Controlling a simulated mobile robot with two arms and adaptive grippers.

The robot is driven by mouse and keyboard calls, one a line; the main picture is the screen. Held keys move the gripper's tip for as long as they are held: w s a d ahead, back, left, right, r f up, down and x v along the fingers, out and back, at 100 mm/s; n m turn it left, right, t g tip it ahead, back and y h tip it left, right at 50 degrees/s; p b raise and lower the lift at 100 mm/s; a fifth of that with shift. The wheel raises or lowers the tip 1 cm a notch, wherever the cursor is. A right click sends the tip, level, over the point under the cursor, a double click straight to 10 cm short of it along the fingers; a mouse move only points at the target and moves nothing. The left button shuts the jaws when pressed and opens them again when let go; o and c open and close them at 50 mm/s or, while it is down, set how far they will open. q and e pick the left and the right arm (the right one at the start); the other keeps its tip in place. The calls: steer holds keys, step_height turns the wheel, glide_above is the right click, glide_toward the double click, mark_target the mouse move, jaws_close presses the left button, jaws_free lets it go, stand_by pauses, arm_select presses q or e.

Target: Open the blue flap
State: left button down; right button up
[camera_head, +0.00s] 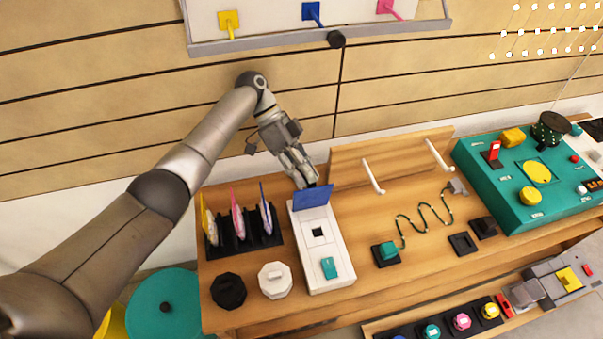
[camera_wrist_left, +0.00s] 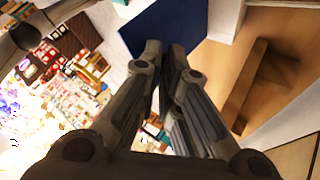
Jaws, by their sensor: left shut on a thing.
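The blue flap (camera_head: 313,198) stands tilted up at the far end of a white box (camera_head: 335,251) on the wooden table. The box's top shows a small dark square opening and a teal block (camera_head: 329,267) nearer the front. My left gripper (camera_head: 306,181) reaches down from behind the box, its fingertips at the flap's upper edge. In the left wrist view the flap (camera_wrist_left: 178,24) fills the top middle, and the nearly closed fingers (camera_wrist_left: 165,47) are shut on its edge. The exact contact is partly hidden. My right gripper is not in view.
A black rack (camera_head: 245,243) with colored discs stands left of the box. A black and a white knob (camera_head: 275,279) lie in front of it. A wooden stand with white pegs (camera_head: 373,177) is to the right. A teal panel (camera_head: 525,180) sits far right.

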mark_target(315, 196)
arm_select(q)
steer(key=c, duration=1.3)
jaws_free()
steer(key=f, duration=0.3)
steer(key=shift+d, duration=0.35)
steer(key=shift+a+r, duration=0.1)
steer(key=shift+a, duration=0.15)
steer(key=shift+r, duration=0.1)
steer(key=r, duration=1)
steer(key=shift+d+r, duration=0.3)
steer(key=shift+r, duration=0.1)
steer(key=shift+c, duration=0.3)
